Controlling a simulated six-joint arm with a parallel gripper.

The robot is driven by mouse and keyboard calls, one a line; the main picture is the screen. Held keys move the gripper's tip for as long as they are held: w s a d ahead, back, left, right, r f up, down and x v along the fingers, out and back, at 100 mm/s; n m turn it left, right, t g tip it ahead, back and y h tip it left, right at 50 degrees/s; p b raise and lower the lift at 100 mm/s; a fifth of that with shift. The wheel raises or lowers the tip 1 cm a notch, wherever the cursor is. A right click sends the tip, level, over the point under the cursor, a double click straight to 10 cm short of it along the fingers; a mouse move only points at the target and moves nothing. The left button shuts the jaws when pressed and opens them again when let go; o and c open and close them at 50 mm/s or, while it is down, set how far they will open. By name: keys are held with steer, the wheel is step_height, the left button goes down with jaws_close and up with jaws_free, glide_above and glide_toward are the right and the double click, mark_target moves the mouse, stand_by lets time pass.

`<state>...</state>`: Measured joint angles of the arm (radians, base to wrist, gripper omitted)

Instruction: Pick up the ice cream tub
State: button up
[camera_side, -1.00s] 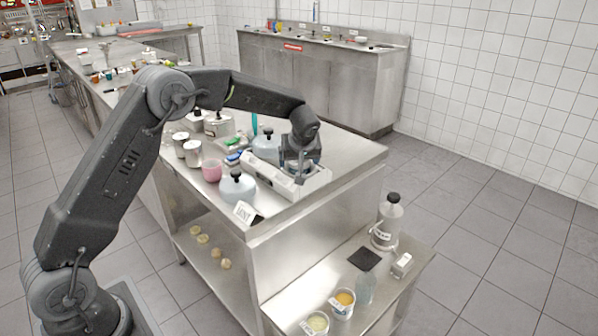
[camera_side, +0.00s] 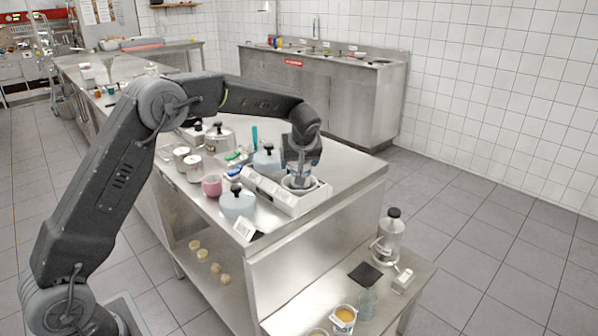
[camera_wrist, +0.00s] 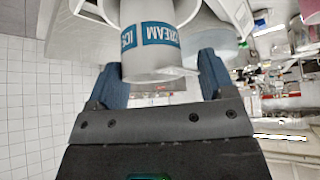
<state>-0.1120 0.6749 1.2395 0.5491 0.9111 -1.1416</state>
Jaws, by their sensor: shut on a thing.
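The ice cream tub (camera_wrist: 148,66) is a pale round container with a blue band reading ICE CREAM, upside down in the wrist view. It sits between the two blue fingers of my gripper (camera_wrist: 160,76), which is shut on it. In the side view my gripper (camera_side: 300,166) points down over a white appliance (camera_side: 285,192) with a round top at the right front of the steel counter. The tub is mostly hidden by the gripper there, and I cannot tell how far it is above that round top.
A pink cup (camera_side: 211,186) and a white card (camera_side: 244,228) are nearby. A bottle (camera_side: 390,238) stands on the lower shelf. The counter's right end is clear.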

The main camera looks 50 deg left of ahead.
steer(key=s+a+r, duration=0.7)
steer(key=s+a, duration=0.1)
steer(key=a, duration=0.1)
step_height(320, 180, up, 5)
steer(key=d, duration=0.2)
steer(key=s+d, duration=0.2)
steer(key=d, duration=1)
steer(key=s+d, duration=0.2)
steer(key=d, duration=0.9)
step_height(320, 180, down, 45)
steer(key=shift+r, duration=0.1)
steer(key=shift+a, duration=0.1)
steer(key=o, duration=0.4)
steer(key=shift+f, duration=0.25)
steer(key=o, duration=0.5)
